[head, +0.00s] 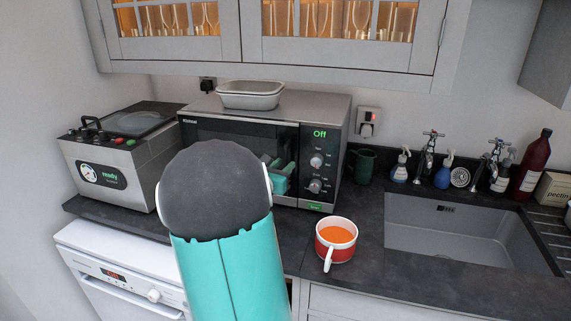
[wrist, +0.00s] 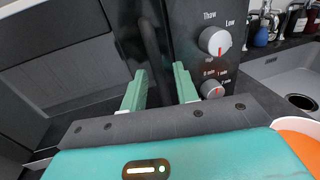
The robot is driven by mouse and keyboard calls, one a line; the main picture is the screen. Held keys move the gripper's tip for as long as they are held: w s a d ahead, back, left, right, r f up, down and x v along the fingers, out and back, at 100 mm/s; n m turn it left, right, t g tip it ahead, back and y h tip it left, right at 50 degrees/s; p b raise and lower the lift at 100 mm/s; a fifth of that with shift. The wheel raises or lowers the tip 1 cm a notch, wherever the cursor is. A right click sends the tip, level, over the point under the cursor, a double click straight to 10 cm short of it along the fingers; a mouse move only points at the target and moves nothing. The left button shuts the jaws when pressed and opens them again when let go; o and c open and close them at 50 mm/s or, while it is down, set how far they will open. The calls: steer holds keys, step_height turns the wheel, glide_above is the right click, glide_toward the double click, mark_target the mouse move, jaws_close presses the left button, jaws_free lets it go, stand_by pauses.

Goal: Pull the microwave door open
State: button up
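The microwave (head: 325,110) stands on the dark counter, with a black front and a control panel reading "Off". Its door (head: 215,127) looks closed in the head view; my arm hides part of it. In the wrist view the dark door (wrist: 60,65) fills the left side, and a black vertical handle (wrist: 150,40) runs down its right edge beside the knobs. My gripper (wrist: 160,85) is open, its two green fingers apart just in front of the handle's lower part. I cannot tell whether they touch it. In the head view my gripper (head: 279,178) is partly hidden behind my arm.
A red cup of orange liquid (head: 328,252) stands on the counter close to the right of my arm. A metal tray (head: 250,95) sits on the microwave. A steel appliance (head: 105,175) is at left, a green mug (head: 362,166) and the sink (head: 450,228) at right.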

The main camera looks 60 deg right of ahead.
steer(key=shift+d, duration=1.1)
steer(key=shift+c, duration=0.4)
jaws_close()
steer(key=shift+a, duration=0.1)
